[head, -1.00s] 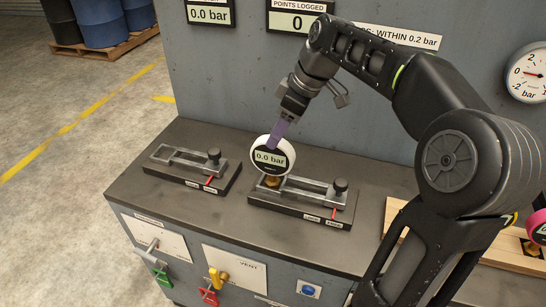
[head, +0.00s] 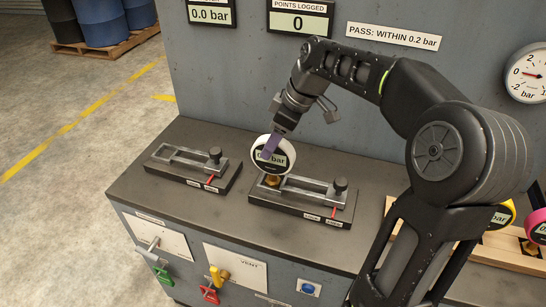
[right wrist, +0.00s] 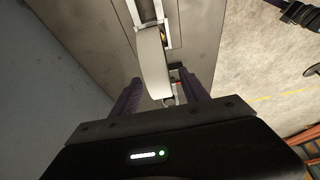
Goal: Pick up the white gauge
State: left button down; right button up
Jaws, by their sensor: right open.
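The white gauge (head: 282,167), round with a white rim and a dark face, stands upright on a brass stem in the right-hand of two fixtures (head: 318,213) on the bench. My right gripper (head: 270,148) is open, its purple fingers low over the gauge; one finger hides part of the display. In the right wrist view, the gauge (right wrist: 153,62) shows edge-on as a white band between the two purple fingers (right wrist: 163,92), with a gap on the right side; contact on the left is unclear. My left gripper is not in view.
An empty fixture (head: 187,168) stands to the left on the bench. A wooden rack (head: 500,250) at right holds a yellow gauge (head: 503,215) and a pink gauge (head: 538,230). A grey panel (head: 230,80) rises behind. Valve handles (head: 209,294) line the bench front.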

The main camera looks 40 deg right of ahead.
aim_at(273, 163)
jog(key=x, duration=0.3)
jog(key=shift+f, duration=0.25)
jog(key=shift+c, duration=0.4)
grip_shut()
dwell(0.3)
dwell(0.3)
